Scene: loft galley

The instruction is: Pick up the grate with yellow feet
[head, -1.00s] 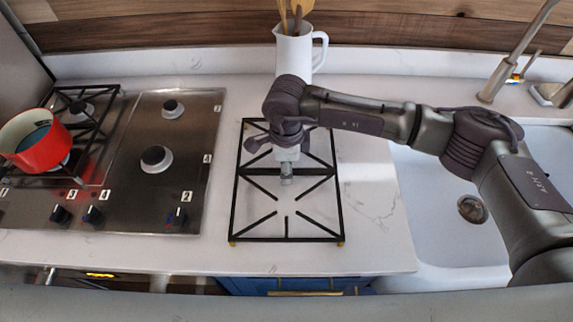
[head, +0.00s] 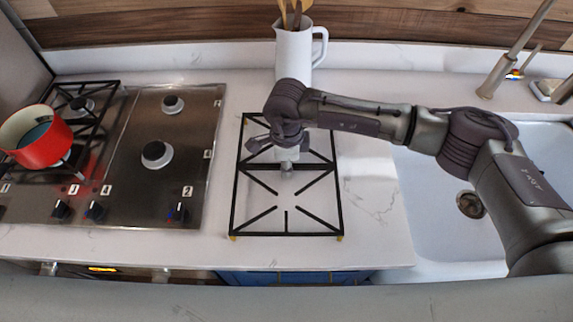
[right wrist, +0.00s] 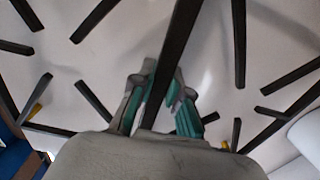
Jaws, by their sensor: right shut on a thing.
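The black grate with yellow feet (head: 233,205) is over the white counter to the right of the stove, in the middle of the head view. My right gripper (head: 287,168) comes down from above onto the grate's middle crossbar. In the right wrist view the fingers (right wrist: 163,100) are on both sides of one black bar of the grate (right wrist: 178,45), shut on it. Yellow feet show at the grate's near corners in the head view. Whether the grate touches the counter is hard to tell. My left gripper is not in view.
A steel stove (head: 140,190) with a second black grate and a red pot (head: 42,143) is at the left. A white pitcher of utensils (head: 294,55) stands behind the grate. A white sink (head: 440,205) and tap are at the right.

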